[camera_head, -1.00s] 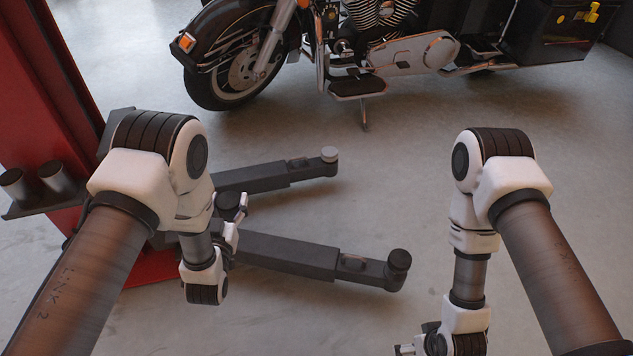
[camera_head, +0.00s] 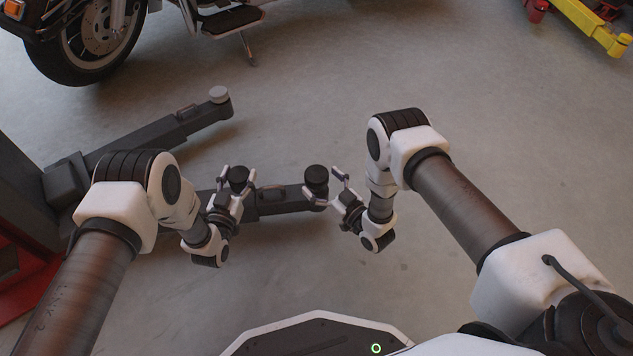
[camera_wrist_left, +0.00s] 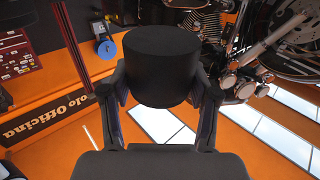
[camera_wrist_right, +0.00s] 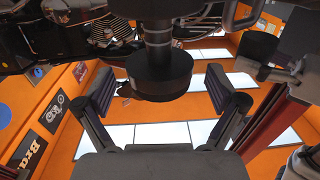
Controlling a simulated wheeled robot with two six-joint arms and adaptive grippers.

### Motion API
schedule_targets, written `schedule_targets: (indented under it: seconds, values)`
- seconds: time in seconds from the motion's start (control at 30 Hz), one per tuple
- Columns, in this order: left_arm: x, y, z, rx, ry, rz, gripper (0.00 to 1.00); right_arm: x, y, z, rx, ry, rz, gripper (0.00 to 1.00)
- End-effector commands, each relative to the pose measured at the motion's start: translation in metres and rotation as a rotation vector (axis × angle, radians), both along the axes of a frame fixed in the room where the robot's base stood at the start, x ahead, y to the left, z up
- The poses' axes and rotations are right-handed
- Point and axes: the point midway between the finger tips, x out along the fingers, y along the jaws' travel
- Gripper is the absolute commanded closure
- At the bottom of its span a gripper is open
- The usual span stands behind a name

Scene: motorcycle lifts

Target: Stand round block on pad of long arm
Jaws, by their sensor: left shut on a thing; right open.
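The round block (camera_head: 239,175) is a short black cylinder. My left gripper (camera_head: 233,186) is shut on it and holds it upright above the near lift arm; it fills the space between the fingers in the left wrist view (camera_wrist_left: 160,65). The near lift arm (camera_head: 278,207) is dark grey and carries a round black pad (camera_head: 317,177) at its right end. My right gripper (camera_head: 328,186) is open at the pad's right side. In the right wrist view the pad (camera_wrist_right: 158,76) shows between the spread fingers; I cannot tell whether they touch it.
A motorcycle (camera_head: 100,35) stands at the back left. A red lift post base (camera_head: 25,265) is at the left. A yellow lift arm (camera_head: 595,25) is far right. The floor between is clear.

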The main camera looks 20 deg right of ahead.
Motion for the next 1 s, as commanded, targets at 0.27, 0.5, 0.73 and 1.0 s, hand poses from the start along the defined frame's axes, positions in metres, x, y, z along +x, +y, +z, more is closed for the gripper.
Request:
schedule_targets:
  seconds: [0.27,0.5,0.73,1.0]
  values:
    - [0.000,0.000,-0.009,0.000,-0.001,0.000,0.79,0.020,0.008,0.001,0.000,0.001,-0.001,0.05]
    - [0.000,0.000,-0.009,0.000,-0.001,0.000,0.79,0.019,0.008,0.001,0.000,0.001,-0.002,0.37]
    - [0.000,0.000,-0.009,0.000,-0.001,0.001,0.79,0.019,0.008,0.000,0.000,0.002,-0.001,0.66]
    - [0.000,0.000,-0.007,0.000,-0.001,0.001,0.79,0.020,0.006,0.001,0.001,0.000,0.155,0.66]
